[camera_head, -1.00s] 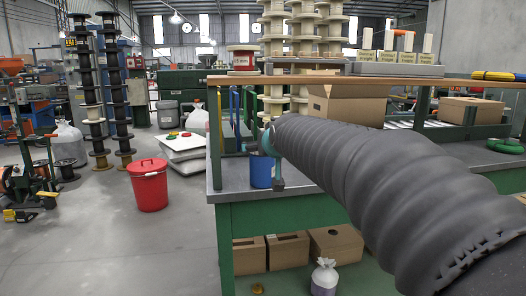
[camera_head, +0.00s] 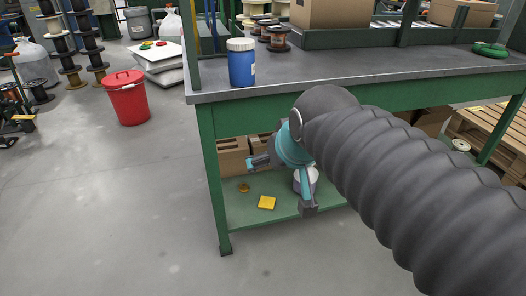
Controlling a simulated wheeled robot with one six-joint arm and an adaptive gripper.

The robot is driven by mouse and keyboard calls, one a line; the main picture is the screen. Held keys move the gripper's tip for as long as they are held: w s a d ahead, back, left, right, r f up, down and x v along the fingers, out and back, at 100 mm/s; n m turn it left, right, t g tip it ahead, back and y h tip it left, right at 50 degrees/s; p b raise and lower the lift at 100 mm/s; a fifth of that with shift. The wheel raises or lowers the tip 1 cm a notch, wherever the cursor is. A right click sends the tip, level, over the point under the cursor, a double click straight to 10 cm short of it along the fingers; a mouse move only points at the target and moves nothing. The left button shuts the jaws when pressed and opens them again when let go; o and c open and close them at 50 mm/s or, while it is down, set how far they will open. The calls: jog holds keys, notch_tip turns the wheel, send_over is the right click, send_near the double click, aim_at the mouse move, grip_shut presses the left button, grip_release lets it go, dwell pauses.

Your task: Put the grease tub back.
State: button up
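A blue tub with a white lid (camera_head: 241,64) stands upright on the grey bench top near its left front corner; I take it to be the grease tub. My gripper (camera_head: 282,187) is in front of the bench, below the top's edge and well clear of the tub. Its two fingers are spread wide with nothing between them. Behind the right finger a pale container (camera_head: 313,177) on the lower shelf is partly hidden.
The green lower shelf (camera_head: 240,215) holds cardboard boxes (camera_head: 233,157), a yellow item (camera_head: 267,202) and a small brown-yellow piece (camera_head: 244,187). Small copper spools (camera_head: 278,38) stand behind the tub. A red bin (camera_head: 127,98) stands left. The floor in front is clear.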

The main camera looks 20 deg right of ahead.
jog(key=s+f+g, duration=0.2)
jog(key=s+f, duration=0.5)
jog(key=s, duration=0.1)
jog(key=shift+s+f, duration=0.35)
dwell(0.4)
